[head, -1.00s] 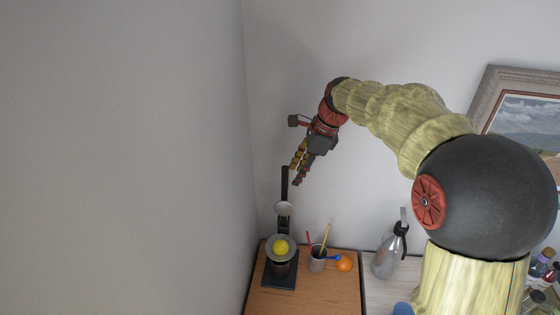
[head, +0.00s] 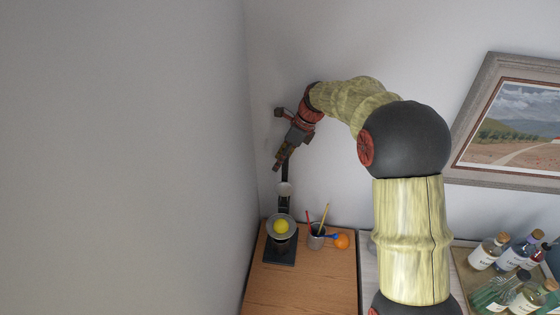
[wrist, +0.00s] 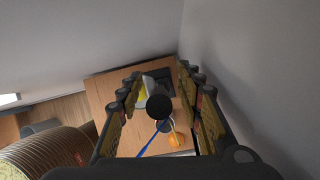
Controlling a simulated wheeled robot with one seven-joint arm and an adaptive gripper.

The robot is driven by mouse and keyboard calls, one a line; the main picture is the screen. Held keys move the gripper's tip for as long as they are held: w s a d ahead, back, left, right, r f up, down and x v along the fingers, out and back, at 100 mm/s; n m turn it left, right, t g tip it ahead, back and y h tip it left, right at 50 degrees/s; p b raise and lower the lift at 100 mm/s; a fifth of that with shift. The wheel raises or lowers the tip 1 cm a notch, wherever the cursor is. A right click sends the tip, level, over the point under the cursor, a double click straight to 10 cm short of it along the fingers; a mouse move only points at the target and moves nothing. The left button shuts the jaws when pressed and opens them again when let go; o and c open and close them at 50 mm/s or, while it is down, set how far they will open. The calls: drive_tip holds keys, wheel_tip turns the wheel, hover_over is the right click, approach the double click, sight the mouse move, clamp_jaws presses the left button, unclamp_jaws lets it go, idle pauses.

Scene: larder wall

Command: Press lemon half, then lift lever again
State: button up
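The black lemon press (head: 281,250) stands on the wooden top, its lever (head: 285,173) raised upright. A yellow lemon half (head: 281,227) sits in the press's round bowl, under the pale pressing disc (head: 284,188); it shows partly in the wrist view (wrist: 147,94). My gripper (head: 278,164) is at the top of the lever and hides its end in the head view. In the wrist view my gripper (wrist: 160,75) is open, with the lever's round black end (wrist: 159,107) showing between the fingers; I cannot tell whether they touch it.
A grey cup (head: 315,240) with a red and a yellow stick stands right of the press, by an orange fruit (head: 341,241) and a blue item. Walls rise close at the left and back. Bottles (head: 488,252) stand in a tray far right. The front wooden top (head: 305,290) is clear.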

drive_tip(key=shift+a+f, duration=0.15)
drive_tip(key=shift+f, duration=0.2)
drive_tip(key=shift+c, duration=0.3)
clamp_jaws()
idle(0.5)
